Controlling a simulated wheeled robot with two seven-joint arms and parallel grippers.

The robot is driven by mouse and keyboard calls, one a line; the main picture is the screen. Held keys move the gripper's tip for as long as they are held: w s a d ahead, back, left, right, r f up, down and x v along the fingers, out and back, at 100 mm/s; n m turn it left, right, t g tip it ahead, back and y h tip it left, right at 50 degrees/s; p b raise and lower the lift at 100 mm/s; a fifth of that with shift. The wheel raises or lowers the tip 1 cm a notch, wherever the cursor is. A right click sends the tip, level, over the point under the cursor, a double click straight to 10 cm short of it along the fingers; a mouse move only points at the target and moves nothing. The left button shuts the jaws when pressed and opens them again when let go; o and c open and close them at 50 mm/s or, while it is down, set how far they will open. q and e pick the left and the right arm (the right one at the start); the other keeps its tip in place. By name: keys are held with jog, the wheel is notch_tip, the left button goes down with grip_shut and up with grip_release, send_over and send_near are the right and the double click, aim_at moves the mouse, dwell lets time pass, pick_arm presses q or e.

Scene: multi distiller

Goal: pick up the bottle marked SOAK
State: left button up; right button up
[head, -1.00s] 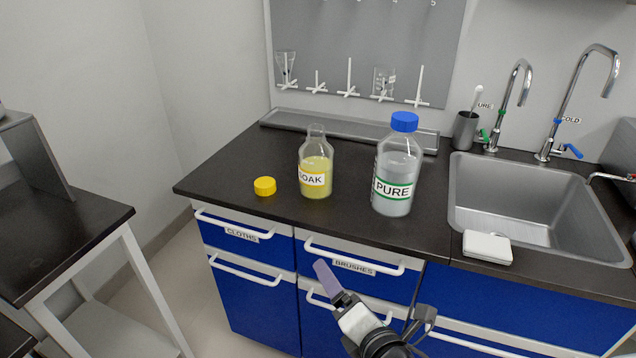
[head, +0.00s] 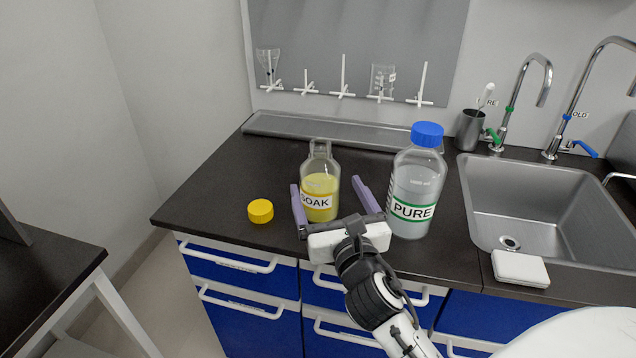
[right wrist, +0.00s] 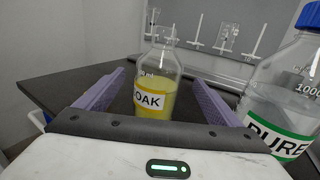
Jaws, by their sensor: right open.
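The SOAK bottle (head: 320,186) is clear glass with yellow liquid and a white label. It stands upright and uncapped on the dark counter. My right gripper (head: 331,190) is open, with its two purple fingers on either side of the bottle's front. In the right wrist view the SOAK bottle (right wrist: 155,92) stands between the open fingers (right wrist: 158,92), with gaps visible on both sides. A yellow cap (head: 260,211) lies on the counter to the left of the bottle. My left gripper is not in view.
The larger PURE bottle (head: 415,185) with a blue cap stands close to the right of my right gripper. A metal sink (head: 540,215) and a white box (head: 520,268) are farther right. A pegboard (head: 350,50) and shallow tray (head: 285,127) are behind.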

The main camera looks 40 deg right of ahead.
jog(key=shift+w+d, duration=0.1)
jog(key=shift+w, duration=0.25)
jog(key=x, duration=0.4)
jog(key=shift+w+f, duration=0.15)
jog(key=shift+w, duration=0.1)
jog(key=shift+w+d, duration=0.1)
jog(key=shift+w, duration=0.15)
jog(key=c, duration=1.6)
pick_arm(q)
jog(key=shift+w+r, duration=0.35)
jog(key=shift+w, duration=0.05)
pick_arm(e)
jog(key=shift+r, duration=0.2)
jog(key=shift+c, duration=1)
